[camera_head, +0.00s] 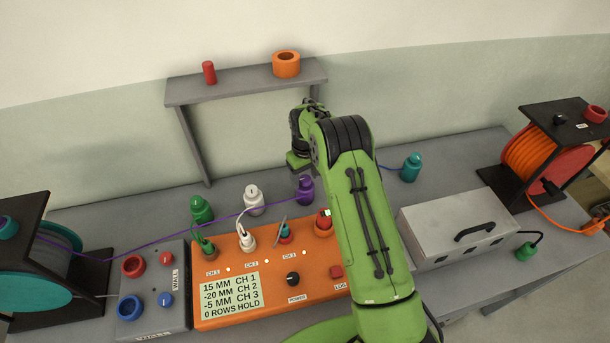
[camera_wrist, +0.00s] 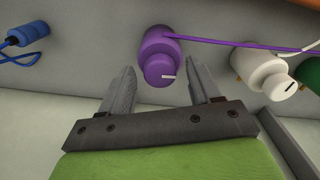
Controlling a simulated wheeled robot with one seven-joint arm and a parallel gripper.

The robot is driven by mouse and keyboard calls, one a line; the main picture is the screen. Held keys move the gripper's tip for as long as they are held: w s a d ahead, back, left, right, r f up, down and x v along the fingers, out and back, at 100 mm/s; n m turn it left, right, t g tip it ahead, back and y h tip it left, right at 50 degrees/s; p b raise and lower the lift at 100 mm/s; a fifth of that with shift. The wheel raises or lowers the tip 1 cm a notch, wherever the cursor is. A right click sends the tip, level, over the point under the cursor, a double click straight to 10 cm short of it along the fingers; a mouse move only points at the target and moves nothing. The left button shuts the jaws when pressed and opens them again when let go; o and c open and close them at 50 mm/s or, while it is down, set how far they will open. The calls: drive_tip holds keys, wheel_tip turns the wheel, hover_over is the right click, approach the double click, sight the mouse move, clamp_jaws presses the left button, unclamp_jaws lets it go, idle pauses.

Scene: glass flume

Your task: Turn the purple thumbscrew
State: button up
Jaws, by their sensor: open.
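The purple thumbscrew (camera_head: 305,188) stands at the back of the grey bench, between the white one and my arm in the head view. In the wrist view the purple thumbscrew (camera_wrist: 160,58) has a round knob with a pale line on its face, and a purple cord runs from it to the right. My gripper (camera_wrist: 162,74) is open, with one finger on each side of the knob's near end. I see no finger touching it. In the head view my arm's end hangs above and behind the thumbscrew, and the fingers are hidden.
A white thumbscrew (camera_wrist: 264,70) and a green one (camera_wrist: 309,75) stand close by on the right in the wrist view; a blue plug (camera_wrist: 28,34) is at left. The orange box (camera_head: 220,312) with plugged leads stands in front. A grey shelf (camera_head: 235,85) rises behind.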

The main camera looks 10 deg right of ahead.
sight(305, 178)
drive_tip(key=c, duration=1.1)
drive_tip(key=shift+o, duration=0.3)
drive_tip(key=shift+f+n+b, duration=0.1)
drive_tip(key=shift+n+b, duration=0.5)
drive_tip(key=shift+n, duration=0.2)
drive_tip(key=o, duration=1)
drive_tip(key=shift+o, duration=0.2)
drive_tip(key=shift+r, duration=0.25)
wheel_tip(305, 178, up, 16)
drive_tip(key=p, duration=0.1)
drive_tip(key=shift+f, duration=0.2)
